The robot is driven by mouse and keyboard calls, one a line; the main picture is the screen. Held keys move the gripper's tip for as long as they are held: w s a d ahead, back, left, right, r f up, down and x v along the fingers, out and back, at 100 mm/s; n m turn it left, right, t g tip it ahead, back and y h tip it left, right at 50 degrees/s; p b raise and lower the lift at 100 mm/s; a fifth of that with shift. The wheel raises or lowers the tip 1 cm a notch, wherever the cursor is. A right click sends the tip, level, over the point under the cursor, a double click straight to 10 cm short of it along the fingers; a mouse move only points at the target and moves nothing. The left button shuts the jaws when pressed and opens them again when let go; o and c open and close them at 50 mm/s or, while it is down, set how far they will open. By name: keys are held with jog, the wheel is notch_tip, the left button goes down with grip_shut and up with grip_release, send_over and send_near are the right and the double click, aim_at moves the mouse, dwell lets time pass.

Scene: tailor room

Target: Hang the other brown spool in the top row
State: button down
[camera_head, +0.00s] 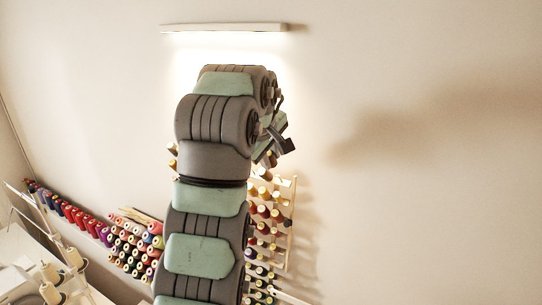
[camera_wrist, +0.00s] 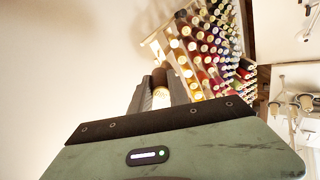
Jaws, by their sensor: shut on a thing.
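My gripper (camera_wrist: 161,88) is shut on a brown spool (camera_wrist: 160,78), which shows between the two grey fingers in the wrist view, with a paler end toward me. The wall rack (camera_wrist: 150,39) of spools stands just beyond and to the right of the fingers. The held spool looks close to the rack's nearest row, but I cannot tell whether it touches it. In the head view my arm covers the middle of the rack (camera_head: 294,212), and the held spool is hidden. A few brown and tan spools (camera_head: 173,149) show at the arm's upper left.
Rows of red, yellow and dark spools (camera_head: 262,211) fill the rack's right side. Pink and green cones (camera_head: 125,240) and red and purple spools (camera_head: 75,213) stand along the left. White thread cones (camera_head: 50,272) are at the lower left. The wall right of the rack is clear.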

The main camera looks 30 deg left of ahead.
aim_at(275, 165)
jog(key=shift+d+x, duration=0.15)
jog(key=shift+x, duration=0.8)
jog(key=shift+d+x, duration=0.15)
jog(key=shift+x, duration=0.8)
jog(key=shift+f, duration=0.1)
jog(key=shift+d, duration=0.15)
jog(key=shift+d+b+x, duration=0.15)
jog(key=shift+b+x, duration=0.25)
jog(key=shift+x, duration=0.45)
jog(key=shift+d+b+x, duration=0.15)
jog(key=shift+b+x, duration=0.2)
jog(key=shift+x, duration=0.55)
jog(key=shift+x, duration=0.9)
jog(key=c, duration=1.2)
grip_release()
jog(key=shift+s+f, duration=0.1)
jog(key=shift+s, duration=0.05)
jog(key=shift+o, duration=0.2)
jog(key=b+v, duration=0.4)
jog(key=v, duration=0.5)
jog(key=shift+s+r, duration=0.15)
jog(key=shift+r, duration=0.2)
jog(key=shift+s+d+r, duration=0.2)
jog(key=shift+s+r, duration=0.15)
jog(key=shift+r, duration=0.05)
